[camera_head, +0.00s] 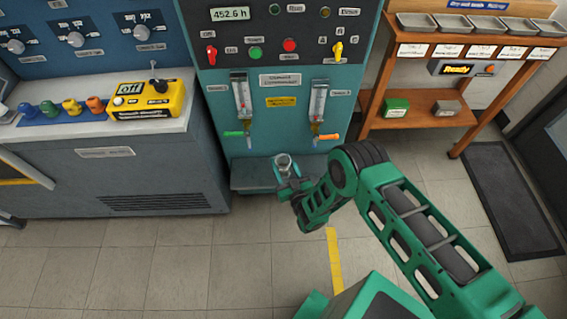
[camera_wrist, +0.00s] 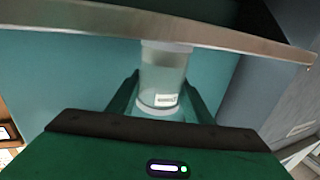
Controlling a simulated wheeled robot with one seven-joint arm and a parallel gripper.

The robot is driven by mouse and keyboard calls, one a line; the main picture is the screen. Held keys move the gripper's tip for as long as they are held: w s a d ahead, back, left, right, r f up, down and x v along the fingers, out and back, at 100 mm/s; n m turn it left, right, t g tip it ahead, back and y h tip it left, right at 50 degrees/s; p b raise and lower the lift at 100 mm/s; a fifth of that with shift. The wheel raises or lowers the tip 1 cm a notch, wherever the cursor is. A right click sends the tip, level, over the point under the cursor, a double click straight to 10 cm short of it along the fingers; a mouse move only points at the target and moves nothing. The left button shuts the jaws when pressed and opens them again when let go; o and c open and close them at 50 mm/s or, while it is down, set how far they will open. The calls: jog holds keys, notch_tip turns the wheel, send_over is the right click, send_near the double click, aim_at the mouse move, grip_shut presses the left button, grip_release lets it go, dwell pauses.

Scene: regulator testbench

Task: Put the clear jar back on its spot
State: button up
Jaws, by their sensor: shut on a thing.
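The clear jar (camera_wrist: 163,75) is between the two fingers of my gripper (camera_wrist: 163,92) in the wrist view. It has a pale band at its lower end and a small white label. My gripper is shut on it. In the head view the clear jar (camera_head: 284,161) shows at the end of my arm, in front of the lower part of the teal machine (camera_head: 270,180). A metal-edged ledge (camera_wrist: 80,18) crosses the top of the wrist view, close to the jar's far end. I cannot tell whether they touch. The jar's spot is not clearly marked in view.
A low shelf (camera_head: 250,177) juts from the teal machine behind the jar. Two taps, with a green handle (camera_head: 234,134) and an orange handle (camera_head: 328,137), hang above it. A blue-grey cabinet (camera_head: 130,180) stands left, a wooden bench (camera_head: 420,124) right. The floor in front is clear.

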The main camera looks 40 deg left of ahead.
jog(key=shift+f, duration=0.1)
jog(key=o, duration=1.3)
jog(key=shift+c, duration=0.2)
jog(key=shift+d, duration=0.1)
jog(key=v, duration=1)
jog(key=shift+s+d, duration=0.2)
jog(key=shift+d, duration=0.05)
jog(key=shift+s, duration=0.1)
